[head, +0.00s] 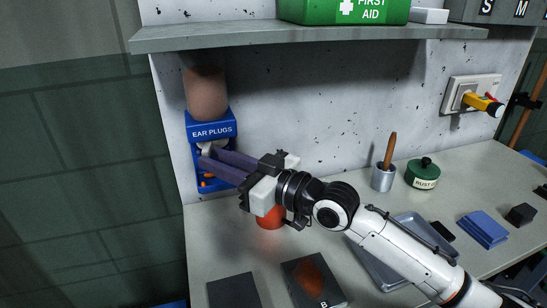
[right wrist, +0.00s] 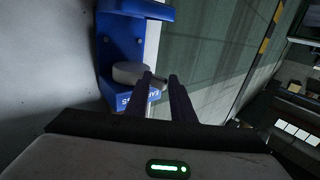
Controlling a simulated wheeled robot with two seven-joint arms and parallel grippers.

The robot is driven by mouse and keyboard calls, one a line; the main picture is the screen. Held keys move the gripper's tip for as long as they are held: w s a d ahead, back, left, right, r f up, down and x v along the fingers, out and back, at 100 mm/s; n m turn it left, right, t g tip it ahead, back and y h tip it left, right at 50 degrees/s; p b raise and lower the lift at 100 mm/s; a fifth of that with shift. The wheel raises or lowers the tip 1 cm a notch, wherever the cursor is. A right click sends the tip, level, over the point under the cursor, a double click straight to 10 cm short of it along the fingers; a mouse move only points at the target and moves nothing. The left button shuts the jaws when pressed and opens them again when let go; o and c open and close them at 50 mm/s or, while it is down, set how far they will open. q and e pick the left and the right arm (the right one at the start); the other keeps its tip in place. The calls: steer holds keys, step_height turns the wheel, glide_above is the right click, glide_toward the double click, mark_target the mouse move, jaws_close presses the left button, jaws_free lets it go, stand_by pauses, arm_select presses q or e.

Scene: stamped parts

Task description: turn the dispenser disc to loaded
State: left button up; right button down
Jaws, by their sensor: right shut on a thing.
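The blue ear plug dispenser (head: 212,130) is fixed to the wall panel under the shelf, with a clear hopper (head: 207,95) of orange-brown plugs above it. The pale dispenser disc (right wrist: 130,72) shows in the right wrist view, in front of the blue body; in the head view it is mostly hidden behind my fingers. My right gripper (head: 203,157) reaches in from the right at the dispenser's front. Its dark purple fingers (right wrist: 161,78) are shut on the disc's edge or a tab on it; which one I cannot tell. My left gripper is not in view.
An orange-red object (head: 270,217) stands on the bench (head: 215,243) below my right gripper. A grey tray (head: 362,258), a dark block marked B (head: 326,290), a grey cup (head: 383,179) and a green tin (head: 422,175) are also there. A shelf (head: 300,38) runs above.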

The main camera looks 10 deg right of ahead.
steer(key=c, duration=2.5)
jaws_free()
steer(key=shift+s+a+r, duration=0.1)
steer(key=shift+a+r, duration=0.15)
steer(key=shift+a, duration=0.2)
steer(key=o, duration=0.3)
steer(key=shift+s, duration=0.1)
steer(key=o, duration=0.4)
steer(key=shift+w+d+f, duration=0.1)
steer(key=shift+w+f, duration=0.05)
steer(key=shift+w, duration=0.05)
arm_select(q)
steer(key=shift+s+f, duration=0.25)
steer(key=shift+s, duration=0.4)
arm_select(e)
steer(key=shift+w+d, duration=0.1)
steer(key=shift+d, duration=0.05)
steer(key=shift+f, duration=0.1)
